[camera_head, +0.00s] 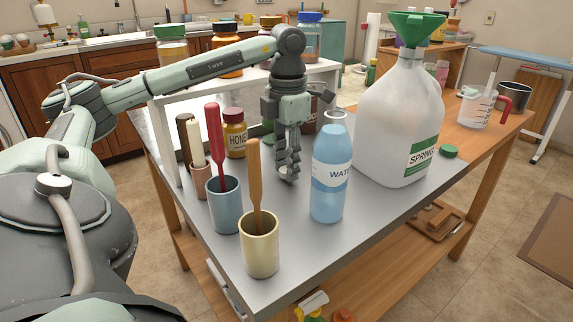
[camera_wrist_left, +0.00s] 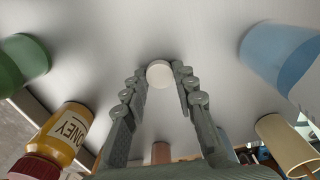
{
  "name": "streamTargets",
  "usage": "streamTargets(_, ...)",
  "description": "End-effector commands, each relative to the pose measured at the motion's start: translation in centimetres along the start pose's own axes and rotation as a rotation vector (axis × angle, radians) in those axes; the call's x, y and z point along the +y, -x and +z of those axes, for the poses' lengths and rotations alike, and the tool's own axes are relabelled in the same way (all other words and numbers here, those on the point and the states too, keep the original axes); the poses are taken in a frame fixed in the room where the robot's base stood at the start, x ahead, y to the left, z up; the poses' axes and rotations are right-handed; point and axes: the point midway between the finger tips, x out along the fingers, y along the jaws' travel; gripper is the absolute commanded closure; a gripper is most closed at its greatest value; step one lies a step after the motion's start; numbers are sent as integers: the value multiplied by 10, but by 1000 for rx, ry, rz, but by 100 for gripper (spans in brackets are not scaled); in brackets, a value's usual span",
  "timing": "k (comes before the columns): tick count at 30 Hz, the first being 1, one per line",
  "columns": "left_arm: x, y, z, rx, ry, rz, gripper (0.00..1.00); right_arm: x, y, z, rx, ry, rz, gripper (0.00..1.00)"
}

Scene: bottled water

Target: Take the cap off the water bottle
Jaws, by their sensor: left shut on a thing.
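The water bottle (camera_head: 328,180), blue with a white label, stands upright on the grey tabletop, right of my left gripper. Its clear neck shows no cap on top. My left gripper (camera_head: 288,174) points down close to the tabletop, apart from the bottle. In the left wrist view my gripper (camera_wrist_left: 160,82) is shut on a small round white cap (camera_wrist_left: 159,73) at its fingertips. The bottle (camera_wrist_left: 280,58) shows at the right of that view. I cannot tell whether the cap touches the table. My right gripper is not in view.
A blue cup (camera_head: 224,208) and a cream cup (camera_head: 259,250) with utensils stand left of the bottle. A honey jar (camera_head: 235,135) is behind them. A large jug (camera_head: 398,125) with a green funnel (camera_head: 415,25) stands right, beside a loose green cap (camera_head: 448,151).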

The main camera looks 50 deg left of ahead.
Motion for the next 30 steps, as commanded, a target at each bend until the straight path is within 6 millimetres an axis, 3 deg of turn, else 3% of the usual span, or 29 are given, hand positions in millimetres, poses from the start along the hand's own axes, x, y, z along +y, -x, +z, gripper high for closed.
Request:
streamTargets(15, 0, -10, 0, -1, 0, 0, 100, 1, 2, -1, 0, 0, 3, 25)
streamTargets(16, 0, -9, 0, -2, 0, 0, 69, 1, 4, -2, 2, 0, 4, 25)
streamTargets(20, 0, -9, 0, -1, 0, 0, 53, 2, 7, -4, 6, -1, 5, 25)
streamTargets(30, 0, -6, 0, -2, 0, 0, 52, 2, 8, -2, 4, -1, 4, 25)
